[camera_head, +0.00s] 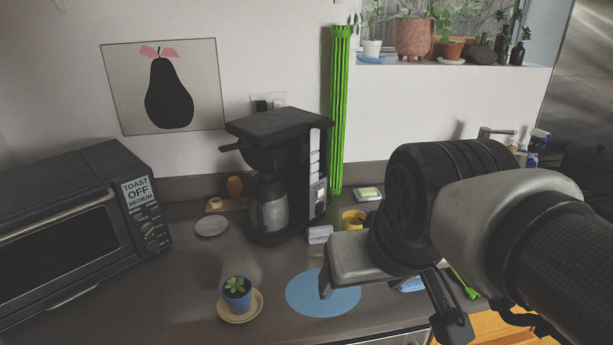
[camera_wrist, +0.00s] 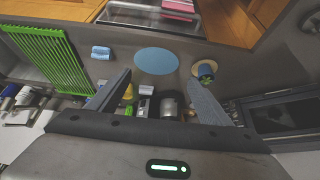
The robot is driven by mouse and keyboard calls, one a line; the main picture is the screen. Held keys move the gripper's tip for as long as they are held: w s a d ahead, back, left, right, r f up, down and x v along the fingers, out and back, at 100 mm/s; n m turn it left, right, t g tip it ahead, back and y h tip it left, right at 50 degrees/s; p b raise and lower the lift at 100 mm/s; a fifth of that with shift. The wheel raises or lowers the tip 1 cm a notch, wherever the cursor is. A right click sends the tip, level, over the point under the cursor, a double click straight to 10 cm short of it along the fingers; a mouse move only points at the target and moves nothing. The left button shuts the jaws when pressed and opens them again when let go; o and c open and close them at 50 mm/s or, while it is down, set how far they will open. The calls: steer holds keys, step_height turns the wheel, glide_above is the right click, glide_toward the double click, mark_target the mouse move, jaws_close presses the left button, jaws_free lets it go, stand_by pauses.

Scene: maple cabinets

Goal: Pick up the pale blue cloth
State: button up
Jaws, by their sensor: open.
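The pale blue cloth (camera_head: 411,285) lies on the dark counter, mostly hidden behind my gripper in the head view. In the wrist view the cloth (camera_wrist: 100,52) is a small folded light-blue piece, left of a flat round blue mat (camera_wrist: 157,61). My gripper (camera_head: 389,304) is above the counter with its fingers spread and nothing between them. In the wrist view my gripper (camera_wrist: 159,77) has its fingers apart, pointing toward the mat; the cloth is beyond the left finger, not touching it.
The blue mat (camera_head: 310,300) lies near the front edge. Left of it a potted plant (camera_head: 237,293) stands on a saucer. A coffee maker (camera_head: 278,175) and a toaster oven (camera_head: 75,225) stand behind. A green slatted rack (camera_wrist: 48,58) lies left of the cloth in the wrist view.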

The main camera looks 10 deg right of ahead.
steer(key=o, duration=0.3)
steer(key=shift+o, duration=0.5)
steer(key=shift+w+d+r+m, duration=0.1)
steer(key=shift+w+d+m, duration=0.1)
steer(key=shift+w+m, duration=0.3)
steer(key=m+g+b, duration=0.2)
steer(key=m+g, duration=0.2)
steer(key=m, duration=3.1)
glide_above(416, 284)
steer(key=a, duration=0.1)
step_height(416, 284, down, 10)
steer(key=f, duration=0.3)
steer(key=w+f, duration=0.1)
steer(key=f, duration=0.3)
steer(key=f+b, duration=0.1)
steer(key=f, duration=0.3)
steer(key=shift+w+f, duration=0.1)
steer(key=shift+w, duration=0.2)
steer(key=shift+w+d+f, duration=0.1)
steer(key=shift+w+f, duration=0.05)
steer(key=shift+f, duration=1.35)
steer(key=shift+w+d+f, duration=0.1)
steer(key=shift+w+f, duration=0.05)
steer(key=shift+f, duration=1.3)
